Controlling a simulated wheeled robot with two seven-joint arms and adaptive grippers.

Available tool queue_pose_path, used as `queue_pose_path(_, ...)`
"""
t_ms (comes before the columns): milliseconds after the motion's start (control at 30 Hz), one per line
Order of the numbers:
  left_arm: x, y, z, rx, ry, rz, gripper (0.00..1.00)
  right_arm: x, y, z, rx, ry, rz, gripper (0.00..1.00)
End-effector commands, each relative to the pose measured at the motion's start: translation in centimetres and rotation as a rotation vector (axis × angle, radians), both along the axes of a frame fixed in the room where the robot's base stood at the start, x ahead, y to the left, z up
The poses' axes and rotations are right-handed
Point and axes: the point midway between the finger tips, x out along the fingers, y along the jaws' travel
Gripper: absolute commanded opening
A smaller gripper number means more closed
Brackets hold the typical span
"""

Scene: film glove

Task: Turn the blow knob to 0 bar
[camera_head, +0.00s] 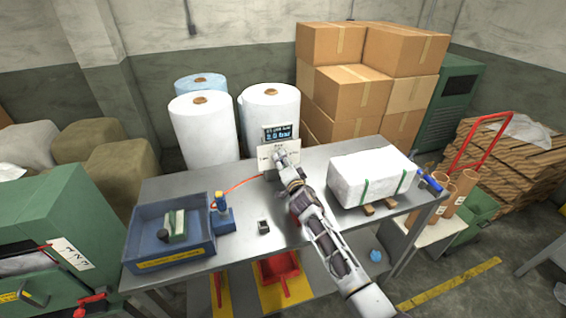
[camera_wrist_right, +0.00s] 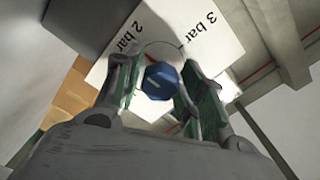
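The blue blow knob (camera_wrist_right: 161,81) sits on a white dial plate (camera_wrist_right: 205,38) marked "2 bar" and "3 bar" in the right wrist view. A short white mark shows on the knob's face. My right gripper (camera_wrist_right: 160,88) has its two green-padded fingers apart, one on each side of the knob; I cannot tell whether they touch it. In the head view my right gripper (camera_head: 283,158) is at the small control box (camera_head: 267,156), hiding the knob. The display (camera_head: 279,133) above the box appears to read 2.0 bar. My left gripper is not in view.
On the steel table (camera_head: 175,188) are a blue tray (camera_head: 171,257), a blue tool with a yellow top (camera_head: 222,212), a small dark block (camera_head: 263,227) and a white wrapped block (camera_head: 372,176). White film rolls (camera_head: 203,130) and cartons (camera_head: 345,95) stand behind.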

Motion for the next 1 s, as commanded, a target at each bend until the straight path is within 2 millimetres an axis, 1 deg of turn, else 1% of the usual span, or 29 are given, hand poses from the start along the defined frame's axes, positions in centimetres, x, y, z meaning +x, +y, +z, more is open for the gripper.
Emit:
queue_pose_path(33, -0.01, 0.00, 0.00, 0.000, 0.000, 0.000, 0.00, -0.01, -0.01, -0.02, 0.000, 0.000, 0.000, 0.29)
queue_pose_path(200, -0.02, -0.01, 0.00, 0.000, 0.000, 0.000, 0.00, -0.01, -0.02, -0.03, 0.000, 0.000, 0.000, 0.08)
queue_pose_path(633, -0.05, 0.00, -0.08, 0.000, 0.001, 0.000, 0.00, -0.01, -0.04, -0.06, -0.037, -0.011, 0.000, 0.08)
queue_pose_path(1000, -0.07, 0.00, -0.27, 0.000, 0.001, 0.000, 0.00, 0.00, -0.05, -0.07, -0.176, -0.057, -0.001, 0.08)
